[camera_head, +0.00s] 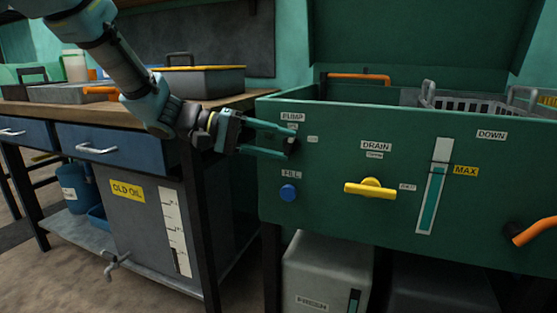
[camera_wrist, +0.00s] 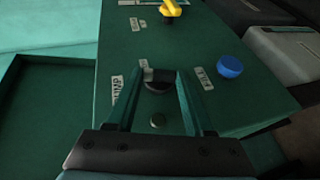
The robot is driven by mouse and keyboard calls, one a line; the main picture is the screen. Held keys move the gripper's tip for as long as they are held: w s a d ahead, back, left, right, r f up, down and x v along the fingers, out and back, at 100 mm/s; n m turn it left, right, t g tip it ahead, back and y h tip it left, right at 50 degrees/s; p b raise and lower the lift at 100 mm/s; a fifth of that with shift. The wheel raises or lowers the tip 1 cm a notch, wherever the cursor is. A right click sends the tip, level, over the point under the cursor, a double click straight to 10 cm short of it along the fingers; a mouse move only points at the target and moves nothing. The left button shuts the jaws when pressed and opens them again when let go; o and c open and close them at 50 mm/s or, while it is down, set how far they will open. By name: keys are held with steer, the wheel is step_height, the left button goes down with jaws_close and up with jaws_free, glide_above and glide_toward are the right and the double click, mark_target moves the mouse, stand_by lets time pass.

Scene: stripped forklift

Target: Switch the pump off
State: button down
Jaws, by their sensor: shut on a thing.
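The green tank panel (camera_head: 400,215) carries a PUMP label (camera_head: 292,117) at its upper left. Below that label, my gripper (camera_head: 290,143) reaches in from the left and its fingertips are at the panel. In the wrist view, the dark round pump switch (camera_wrist: 157,86) with a pale grip lies between the fingers of my gripper (camera_wrist: 164,74), which are shut on it. In the head view the fingers mostly hide the switch. Small white labels sit beside it, too small to read, so its setting cannot be told.
A blue FILL button (camera_head: 288,193) is below the switch, and a yellow DRAIN handle (camera_head: 370,189) lies level to the right. A level gauge (camera_head: 433,185) and an orange handle (camera_head: 533,231) are farther right. A workbench (camera_head: 235,101) stands close on the left.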

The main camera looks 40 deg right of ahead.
steer(key=shift+f+n+g+h+b, duration=0.4)
steer(key=shift+n+g+h+b, duration=0.1)
steer(key=shift+g+h+b, duration=0.5)
steer(key=shift+c, duration=1.4)
jaws_free()
steer(key=shift+a+r, duration=0.1)
steer(key=p+v, duration=0.1)
steer(key=v, duration=0.9)
steer(key=shift+w+a, duration=0.2)
steer(key=shift+a, duration=0.15)
